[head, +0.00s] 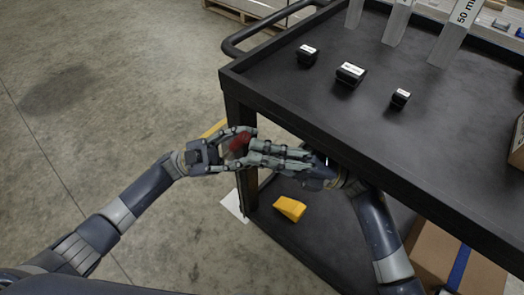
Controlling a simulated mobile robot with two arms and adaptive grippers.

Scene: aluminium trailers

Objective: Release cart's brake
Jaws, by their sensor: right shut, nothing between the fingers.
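The black cart (250,92) stands on the right, with a handle (238,50) at its far left corner. My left gripper (238,140) is beside the cart's near corner post, its fingers close around a small dark red part (239,143). I cannot tell whether it grips that part or what the part is attached to. My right gripper (262,153) is shut with nothing in it, reaching left below the top shelf's edge. Its fingers touch or overlap the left gripper's in the picture. No brake can be clearly made out; the hands cover that area.
A yellow block (289,208) lies on the lower shelf. A cardboard box (434,254) is at lower right. The concrete floor at left is clear.

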